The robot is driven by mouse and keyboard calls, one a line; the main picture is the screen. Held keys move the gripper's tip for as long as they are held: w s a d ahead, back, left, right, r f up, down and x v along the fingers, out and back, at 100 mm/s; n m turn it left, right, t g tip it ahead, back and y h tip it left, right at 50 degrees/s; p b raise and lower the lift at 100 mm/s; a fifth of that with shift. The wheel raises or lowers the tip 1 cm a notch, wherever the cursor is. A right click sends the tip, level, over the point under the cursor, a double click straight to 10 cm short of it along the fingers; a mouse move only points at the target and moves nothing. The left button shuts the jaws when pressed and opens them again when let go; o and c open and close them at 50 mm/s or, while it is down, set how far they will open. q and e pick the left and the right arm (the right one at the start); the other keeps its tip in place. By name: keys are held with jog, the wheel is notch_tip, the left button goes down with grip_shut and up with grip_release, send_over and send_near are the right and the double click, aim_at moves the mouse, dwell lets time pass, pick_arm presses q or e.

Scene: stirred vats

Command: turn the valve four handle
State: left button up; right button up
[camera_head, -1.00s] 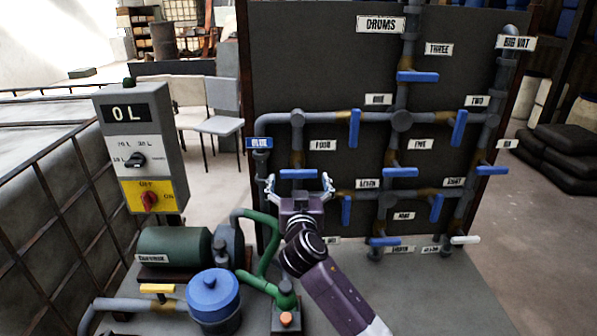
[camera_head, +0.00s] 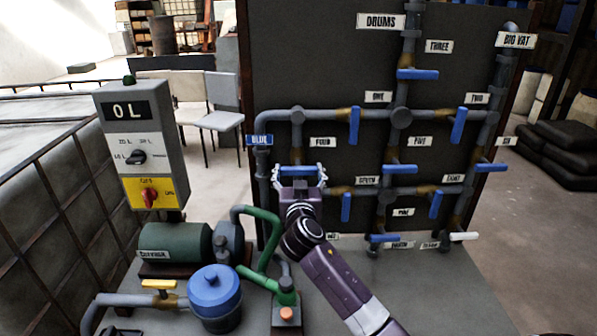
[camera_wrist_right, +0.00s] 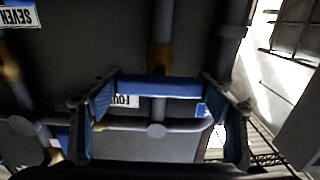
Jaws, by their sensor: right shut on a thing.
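The valve four handle (camera_head: 298,173) is a blue bar lying level on the grey pipe, just below and left of the FOUR label (camera_head: 323,142). My right gripper (camera_head: 298,169) has its fingers at the two ends of this bar and is shut on it lengthwise. In the right wrist view the blue handle (camera_wrist_right: 158,87) spans the gap between the two fingers, with the upside-down FOUR label (camera_wrist_right: 125,101) behind it. My left gripper is not in view.
Other blue valve handles sit close by: valve one (camera_head: 354,125), valve five (camera_head: 400,169) and one below seven (camera_head: 346,207). A green pump (camera_head: 176,243), a blue-lidded pot (camera_head: 214,288) and a control box (camera_head: 140,145) stand at left.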

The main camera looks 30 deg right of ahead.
jog(key=shift+n, duration=0.3)
jog(key=n, duration=0.3)
jog(key=shift+n+p, duration=0.3)
jog(key=n+p, duration=0.1)
jog(key=n, duration=0.3)
jog(key=n+p, duration=0.2)
jog(key=n, duration=0.3)
jog(key=shift+n, duration=0.4)
jog(key=shift+n+p, duration=0.95)
jog(key=shift+n, duration=1.05)
jog(key=shift+f, duration=0.1)
jog(key=o, duration=1.1)
jog(key=shift+o, duration=0.3)
